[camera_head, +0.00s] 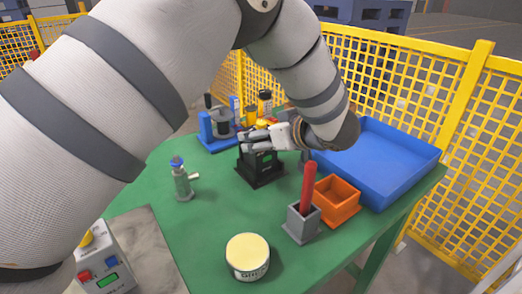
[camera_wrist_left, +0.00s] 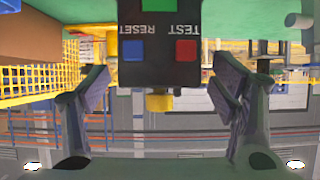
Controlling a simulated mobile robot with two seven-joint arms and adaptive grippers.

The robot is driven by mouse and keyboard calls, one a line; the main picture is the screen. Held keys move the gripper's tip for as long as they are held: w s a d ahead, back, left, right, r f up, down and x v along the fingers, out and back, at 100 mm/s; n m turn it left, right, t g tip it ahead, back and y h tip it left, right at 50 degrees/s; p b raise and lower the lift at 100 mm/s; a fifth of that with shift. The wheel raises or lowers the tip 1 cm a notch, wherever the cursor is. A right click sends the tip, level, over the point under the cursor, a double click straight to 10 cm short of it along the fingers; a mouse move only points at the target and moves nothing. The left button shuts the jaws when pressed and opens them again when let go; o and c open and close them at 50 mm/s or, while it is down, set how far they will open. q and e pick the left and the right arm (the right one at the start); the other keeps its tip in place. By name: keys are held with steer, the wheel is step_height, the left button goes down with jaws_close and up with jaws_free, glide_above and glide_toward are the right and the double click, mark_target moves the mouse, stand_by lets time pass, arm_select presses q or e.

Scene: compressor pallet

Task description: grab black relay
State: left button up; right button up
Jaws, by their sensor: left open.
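The black relay (camera_head: 262,172) stands on the green table, with a small green display on its side. My left gripper (camera_head: 258,137) is at its top, coming from the right, and partly covers it. In the left wrist view, which looks upside down, a dark box (camera_wrist_left: 160,75) with a blue button, a red button and the words RESET and TEST shows between the two fingers; I take it to be the relay. The left fingers (camera_wrist_left: 165,95) are open, with gaps to the box on both sides. My right gripper is not in view.
A blue tray (camera_head: 415,152), an orange bin (camera_head: 338,207) and a grey holder (camera_head: 302,226) with a red rod are on the right. A yellow-topped can (camera_head: 247,252), a valve (camera_head: 182,184) and a grey control box (camera_head: 102,268) are nearer. Yellow fencing (camera_head: 462,110) surrounds the table (camera_head: 215,220).

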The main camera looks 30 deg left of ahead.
arm_select(q)
steer(key=shift+x, duration=1.05)
steer(key=c, duration=1.6)
